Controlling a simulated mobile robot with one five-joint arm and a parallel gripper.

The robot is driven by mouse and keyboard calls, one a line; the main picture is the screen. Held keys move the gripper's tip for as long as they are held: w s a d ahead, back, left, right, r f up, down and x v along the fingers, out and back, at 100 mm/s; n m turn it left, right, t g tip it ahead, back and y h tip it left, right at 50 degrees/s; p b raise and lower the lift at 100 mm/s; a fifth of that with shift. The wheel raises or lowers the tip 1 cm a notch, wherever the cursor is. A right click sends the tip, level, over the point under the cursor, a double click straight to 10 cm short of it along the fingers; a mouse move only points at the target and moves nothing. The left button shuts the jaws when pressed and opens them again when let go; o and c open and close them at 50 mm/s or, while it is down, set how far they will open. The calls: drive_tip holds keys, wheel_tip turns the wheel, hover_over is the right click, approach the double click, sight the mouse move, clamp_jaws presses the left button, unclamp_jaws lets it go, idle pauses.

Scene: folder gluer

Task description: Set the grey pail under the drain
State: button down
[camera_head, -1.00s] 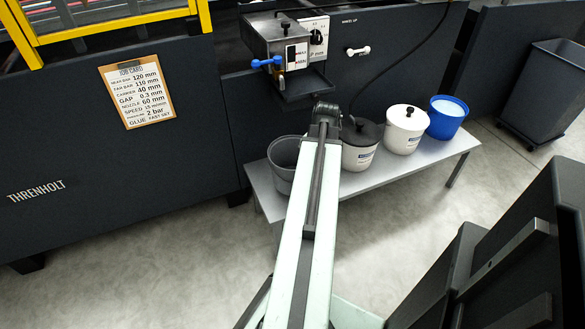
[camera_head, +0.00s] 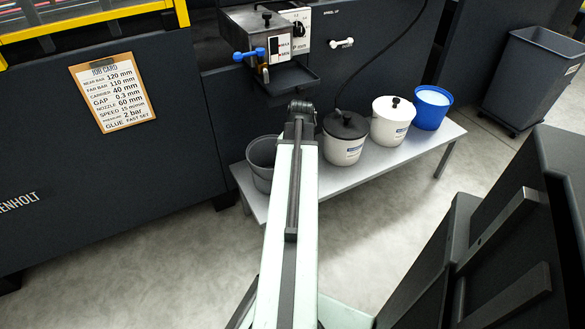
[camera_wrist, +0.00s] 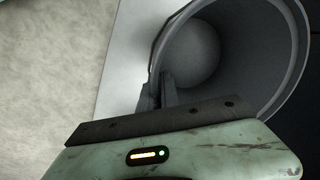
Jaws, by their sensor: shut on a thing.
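The grey pail (camera_head: 262,160) stands at the left end of the low bench, partly hidden behind my arm in the head view. In the wrist view the pail (camera_wrist: 291,88) is seen into from above and looks empty. My gripper (camera_wrist: 167,90) is shut on the pail's near rim wall. The fingers are hidden by my arm in the head view. The glue unit with a blue-handled valve and a drain spout (camera_head: 265,73) is on the machine front, above and slightly behind the pail. A dark drip tray (camera_head: 290,82) sits below the unit.
On the bench (camera_head: 335,178), right of my arm, stand a white pot with a black lid (camera_head: 345,145), a white lidded pot (camera_head: 390,125) and a blue bucket (camera_head: 432,108). A dark hose hangs behind them. A grey bin (camera_head: 530,80) stands far right.

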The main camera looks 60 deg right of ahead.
drive_tip(key=c, duration=1.6)
unclamp_jaws()
drive_tip(key=shift+f, duration=0.1)
drive_tip(key=r+p, duration=0.4)
drive_tip(key=s+r+p, duration=0.1)
drive_tip(key=r+p, duration=0.7)
drive_tip(key=shift+s+r, duration=0.15)
drive_tip(key=shift+s, duration=0.15)
